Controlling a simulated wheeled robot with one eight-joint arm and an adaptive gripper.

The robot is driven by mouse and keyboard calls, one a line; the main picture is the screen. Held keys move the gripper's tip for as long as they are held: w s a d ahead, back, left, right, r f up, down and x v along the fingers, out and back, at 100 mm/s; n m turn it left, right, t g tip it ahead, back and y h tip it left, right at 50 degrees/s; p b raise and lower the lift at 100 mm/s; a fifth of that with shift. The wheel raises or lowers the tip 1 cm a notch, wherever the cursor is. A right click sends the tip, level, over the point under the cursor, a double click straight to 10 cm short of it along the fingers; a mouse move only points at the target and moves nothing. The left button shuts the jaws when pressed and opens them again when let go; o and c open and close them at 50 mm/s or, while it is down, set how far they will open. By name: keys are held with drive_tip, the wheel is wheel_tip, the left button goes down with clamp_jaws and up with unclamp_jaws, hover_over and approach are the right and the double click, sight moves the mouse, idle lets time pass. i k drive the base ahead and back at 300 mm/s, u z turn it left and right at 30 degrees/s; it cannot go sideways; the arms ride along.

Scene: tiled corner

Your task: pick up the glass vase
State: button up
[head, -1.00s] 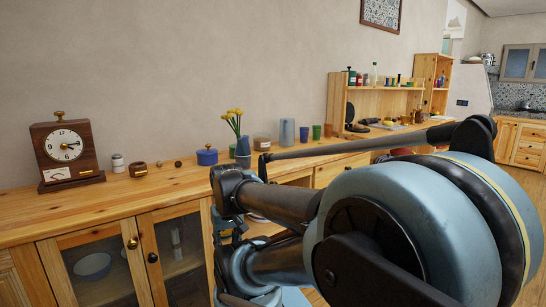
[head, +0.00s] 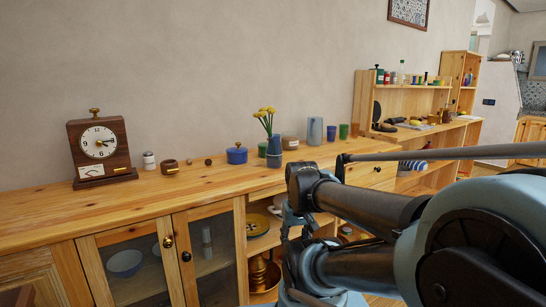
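A slim blue-grey vase (head: 274,147) holding yellow flowers (head: 265,115) stands upright on the wooden counter, right of a blue lidded pot. A wider, plain blue-grey vessel (head: 314,132) stands further right, behind a small brown jar. I cannot tell for sure which of the two is the glass vase, or whether either is glass. Both stand free on the counter, and nothing holds them. My arm crosses the right and lower middle of the view, in front of the counter. The fingertips of my gripper do not show.
The wooden counter (head: 170,198) runs along the wall. On it are a clock (head: 99,148), a blue lidded pot (head: 237,154), a brown jar (head: 290,142), and blue (head: 331,133) and green (head: 343,131) cups.

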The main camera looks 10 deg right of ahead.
sight(274, 152)
drive_tip(key=u, duration=0.75)
drive_tip(key=k, duration=0.45)
drive_tip(key=z, duration=1.55)
drive_tip(key=i, duration=0.5)
